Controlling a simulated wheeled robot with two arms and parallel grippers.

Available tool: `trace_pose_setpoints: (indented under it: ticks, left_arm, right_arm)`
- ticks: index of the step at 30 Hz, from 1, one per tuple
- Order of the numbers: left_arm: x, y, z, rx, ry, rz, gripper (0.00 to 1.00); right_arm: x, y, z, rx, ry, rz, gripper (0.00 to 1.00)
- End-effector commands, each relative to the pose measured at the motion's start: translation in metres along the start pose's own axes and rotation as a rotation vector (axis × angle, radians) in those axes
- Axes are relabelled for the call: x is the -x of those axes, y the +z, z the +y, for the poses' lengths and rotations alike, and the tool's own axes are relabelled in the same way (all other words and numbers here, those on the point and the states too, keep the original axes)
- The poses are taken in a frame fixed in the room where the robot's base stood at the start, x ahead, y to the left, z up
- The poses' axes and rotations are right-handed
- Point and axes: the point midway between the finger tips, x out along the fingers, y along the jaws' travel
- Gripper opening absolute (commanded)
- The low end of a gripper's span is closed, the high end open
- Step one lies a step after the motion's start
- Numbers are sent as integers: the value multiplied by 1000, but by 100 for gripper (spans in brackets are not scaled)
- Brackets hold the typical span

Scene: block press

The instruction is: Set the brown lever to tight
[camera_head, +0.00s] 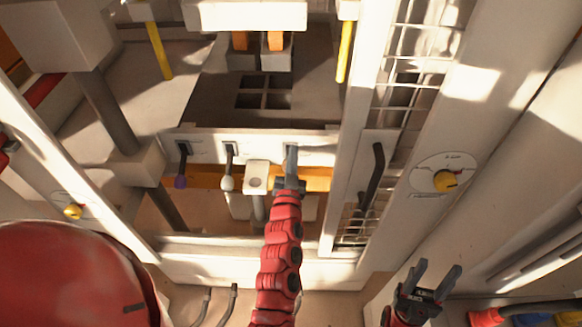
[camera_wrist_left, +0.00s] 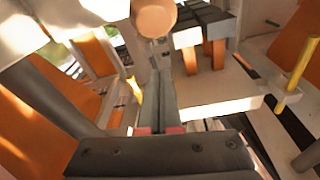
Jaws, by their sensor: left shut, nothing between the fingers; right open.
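My left gripper (camera_head: 291,152) is shut and empty, its fingers in front of the third slot of the pale lever panel (camera_head: 325,143). In the left wrist view, the shut fingers (camera_wrist_left: 154,45) point at a round tan-brown knob (camera_wrist_left: 153,16), likely the brown lever's. The knob lies just beyond the fingertips; I cannot tell whether they touch. In the head view my gripper hides this lever, and its setting cannot be read. My right gripper (camera_head: 431,278) is open and empty at the lower right, away from the panel.
Left of my left gripper are a lever with a purple knob (camera_head: 180,182) and one with a white knob (camera_head: 228,183). A pale post (camera_head: 257,177) stands close by.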

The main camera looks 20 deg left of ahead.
Motion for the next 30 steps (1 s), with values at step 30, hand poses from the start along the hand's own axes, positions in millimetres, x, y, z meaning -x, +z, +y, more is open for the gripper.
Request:
trace_pose_setpoints:
  ticks: [30]
  left_arm:
    - [10, 49, 3, -3, -3, 29, 0]
  right_arm:
    - [-2, 0, 0, 0, 0, 0, 52]
